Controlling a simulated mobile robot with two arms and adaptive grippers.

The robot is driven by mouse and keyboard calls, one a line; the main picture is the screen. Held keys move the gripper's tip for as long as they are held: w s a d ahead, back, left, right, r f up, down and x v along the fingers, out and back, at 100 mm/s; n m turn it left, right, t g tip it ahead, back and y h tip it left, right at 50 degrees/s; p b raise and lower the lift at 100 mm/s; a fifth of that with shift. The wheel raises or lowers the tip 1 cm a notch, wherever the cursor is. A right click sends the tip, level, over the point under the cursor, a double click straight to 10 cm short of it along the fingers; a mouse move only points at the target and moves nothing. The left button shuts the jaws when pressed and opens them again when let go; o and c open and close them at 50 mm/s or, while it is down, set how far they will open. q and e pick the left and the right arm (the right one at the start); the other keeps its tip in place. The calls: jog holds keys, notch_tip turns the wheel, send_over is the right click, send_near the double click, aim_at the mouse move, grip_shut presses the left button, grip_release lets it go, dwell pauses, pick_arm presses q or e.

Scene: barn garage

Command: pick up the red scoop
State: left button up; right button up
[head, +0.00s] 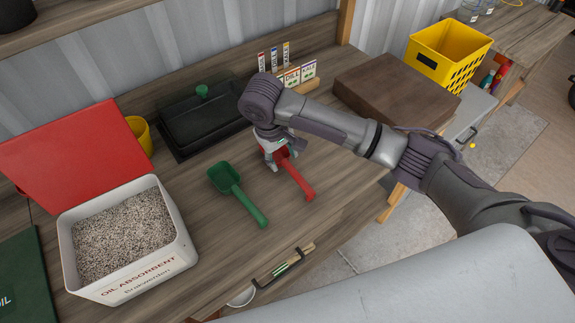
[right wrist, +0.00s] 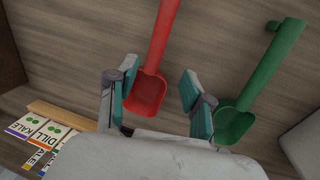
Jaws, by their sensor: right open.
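The red scoop (head: 297,178) lies on the wooden bench, its handle pointing toward the front edge. In the head view my right gripper (head: 279,160) is over the scoop's bowl end and hides part of it. In the right wrist view the red scoop (right wrist: 153,62) shows between the two fingers of my right gripper (right wrist: 157,92), with its bowl low between the open fingertips. The fingers are apart and I see no clear contact with the scoop. My left gripper is not in view.
A green scoop (head: 238,192) lies just left of the red one. A white bin of oil absorbent (head: 180,243) with a red lid (head: 75,155) stands left. A black tray (head: 205,125), seed packets (head: 292,78) and a brown box (head: 395,90) are behind. A yellow crate (head: 447,55) is at right.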

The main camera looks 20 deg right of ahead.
aim_at(289, 166)
jog(key=shift+w+d+f, duration=0.1)
jog(key=shift+d+f, duration=0.05)
jog(key=shift+f, duration=0.65)
jog(key=f, duration=0.1)
jog(key=d+f+p, duration=0.1)
jog(key=f, duration=0.2)
jog(key=shift+w+d, duration=0.25)
jog(key=shift+d, duration=0.05)
jog(key=shift+d+f+p, duration=0.1)
jog(key=shift+f+p, duration=0.2)
jog(key=shift+f, duration=0.2)
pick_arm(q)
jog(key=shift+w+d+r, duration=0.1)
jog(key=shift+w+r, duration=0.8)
pick_arm(e)
jog(key=shift+w, duration=0.1)
grip_shut()
